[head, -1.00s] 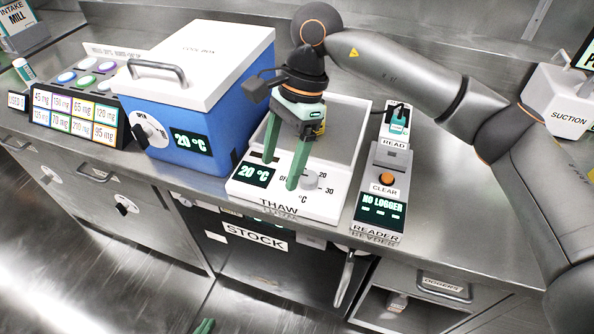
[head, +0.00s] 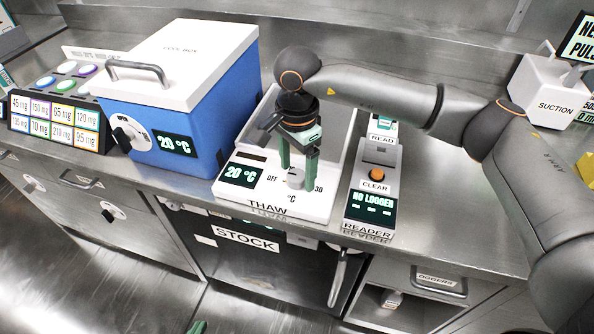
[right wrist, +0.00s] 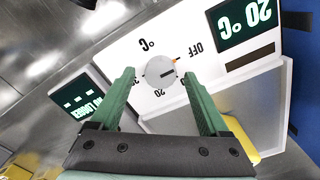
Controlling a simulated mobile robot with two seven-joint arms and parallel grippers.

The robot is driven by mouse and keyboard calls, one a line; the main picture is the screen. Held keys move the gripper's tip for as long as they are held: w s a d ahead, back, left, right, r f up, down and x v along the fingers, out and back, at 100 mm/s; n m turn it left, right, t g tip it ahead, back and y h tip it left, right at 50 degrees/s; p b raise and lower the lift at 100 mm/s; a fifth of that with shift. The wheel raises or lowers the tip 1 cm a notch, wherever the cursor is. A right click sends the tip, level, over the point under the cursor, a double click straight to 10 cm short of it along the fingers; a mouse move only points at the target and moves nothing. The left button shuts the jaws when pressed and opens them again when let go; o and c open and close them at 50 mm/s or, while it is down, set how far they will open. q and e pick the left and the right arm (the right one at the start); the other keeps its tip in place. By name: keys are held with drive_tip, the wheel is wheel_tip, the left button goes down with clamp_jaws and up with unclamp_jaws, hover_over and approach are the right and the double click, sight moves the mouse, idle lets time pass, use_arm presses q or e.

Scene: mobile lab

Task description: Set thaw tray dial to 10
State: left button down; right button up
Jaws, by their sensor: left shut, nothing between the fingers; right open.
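The thaw tray (head: 262,205) is a white unit with a display reading 20 °C. Its small grey dial (head: 296,179) is on the front panel, with OFF, 20 and 30 marks legible around it across the views. In the right wrist view the dial (right wrist: 158,71) carries a dark line and an orange mark lies by its edge. My right gripper (head: 298,180) is open, pointing down, one green finger on each side of the dial; contact cannot be told. In the wrist view its fingertips (right wrist: 160,76) flank the dial. Only a green tip of my left gripper (head: 198,327) shows at the bottom edge; it is shut.
The blue cool box (head: 185,110), also showing 20 °C, stands left of the tray. The reader (head: 372,185), showing NO LOGGER, stands close on the right. A suction unit (head: 550,95) is farther right. The bench front (head: 450,235) right of the reader is clear.

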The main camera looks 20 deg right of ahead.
drive_tip(key=shift+f, duration=0.6)
clamp_jaws()
idle(0.3)
